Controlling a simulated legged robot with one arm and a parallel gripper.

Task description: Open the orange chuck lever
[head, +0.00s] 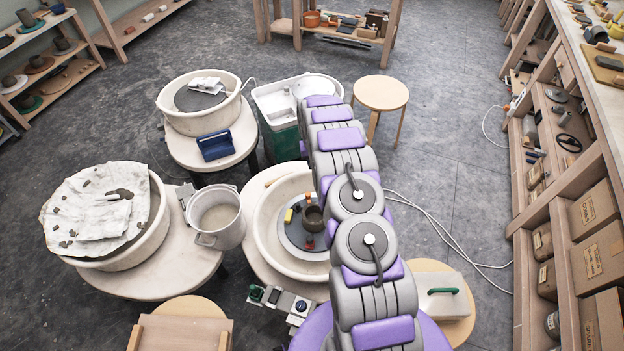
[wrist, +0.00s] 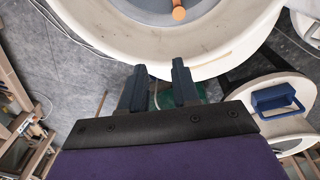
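The orange chuck lever (head: 308,197) is a small upright orange piece beside a brown mug-like pot (head: 313,218) on the grey wheel head (head: 292,236), inside a cream splash pan (head: 262,222). In the wrist view an orange rounded end (wrist: 178,13), probably the lever, shows at the top edge, cut off by the frame. My gripper (wrist: 160,72) has its two dark fingers apart with nothing between them. The fingertips point toward the cream pan rim (wrist: 215,62), short of the orange end. In the head view my arm hides the gripper and the pan's right side.
A yellow sponge (head: 288,215) lies on the wheel head. A grey bucket (head: 216,217) stands left of the pan. A blue caddy (head: 215,146) sits by the back wheel; it also shows in the wrist view (wrist: 276,99). A stool (head: 381,92) stands behind; shelves line the right.

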